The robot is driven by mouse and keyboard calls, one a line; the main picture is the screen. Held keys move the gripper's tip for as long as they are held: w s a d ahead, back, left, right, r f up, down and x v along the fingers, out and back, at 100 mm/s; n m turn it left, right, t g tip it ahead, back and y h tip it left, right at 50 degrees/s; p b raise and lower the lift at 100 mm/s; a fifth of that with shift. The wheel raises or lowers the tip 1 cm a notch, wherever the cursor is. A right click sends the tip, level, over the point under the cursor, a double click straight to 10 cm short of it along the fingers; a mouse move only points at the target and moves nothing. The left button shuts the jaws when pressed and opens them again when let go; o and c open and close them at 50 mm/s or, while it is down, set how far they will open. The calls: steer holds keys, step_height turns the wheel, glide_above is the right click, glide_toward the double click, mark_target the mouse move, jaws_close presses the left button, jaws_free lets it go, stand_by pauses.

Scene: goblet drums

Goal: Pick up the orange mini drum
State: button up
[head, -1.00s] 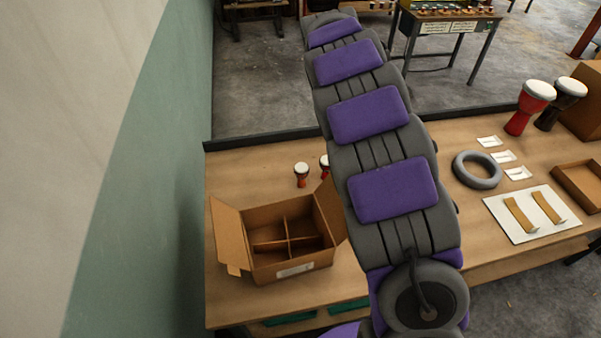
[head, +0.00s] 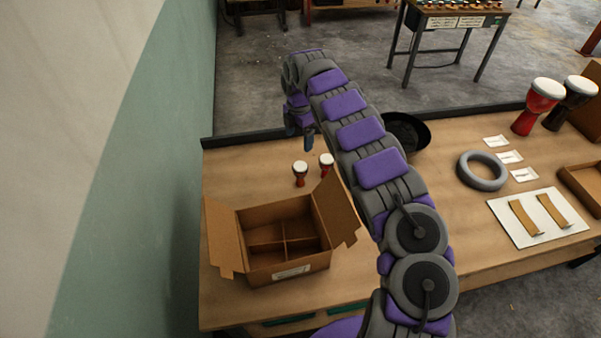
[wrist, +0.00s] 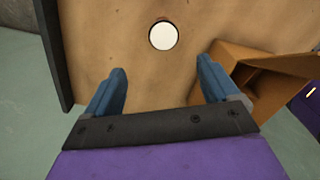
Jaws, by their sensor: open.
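Two mini drums with white heads stand upright on the workbench behind the open box. The left one, the orange mini drum (head: 300,174), has an orange-red body; the other mini drum (head: 326,165) is redder and just to its right. In the wrist view a single round white drum head (wrist: 163,36) shows beyond the fingers, near the top middle; which drum it belongs to is hard to tell. My gripper (wrist: 163,75) is open and empty, its two blue fingers apart. In the head view my gripper (head: 301,137) hangs above and behind the drums, touching neither.
The divided cardboard box (head: 290,268) stands in front of the drums with flaps spread; it also shows at right in the wrist view (wrist: 245,85). A grey ring (head: 482,171), a black bowl (head: 407,133) and larger drums (head: 540,105) lie to the right. A wall (head: 150,200) bounds the left.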

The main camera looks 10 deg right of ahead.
mark_target(300, 166)
step_height(300, 166, down, 12)
steer(key=b, duration=0.2)
steer(key=shift+s+r+b, duration=0.1)
steer(key=shift+r+b, duration=0.15)
steer(key=shift+b, duration=0.1)
steer(key=shift+s+f+b, duration=0.2)
steer(key=shift+f+b, duration=0.8)
steer(key=shift+f, duration=1.65)
steer(key=shift+r, duration=0.1)
steer(key=shift+c, duration=0.2)
steer(key=c, duration=1.1)
steer(key=shift+r, duration=0.15)
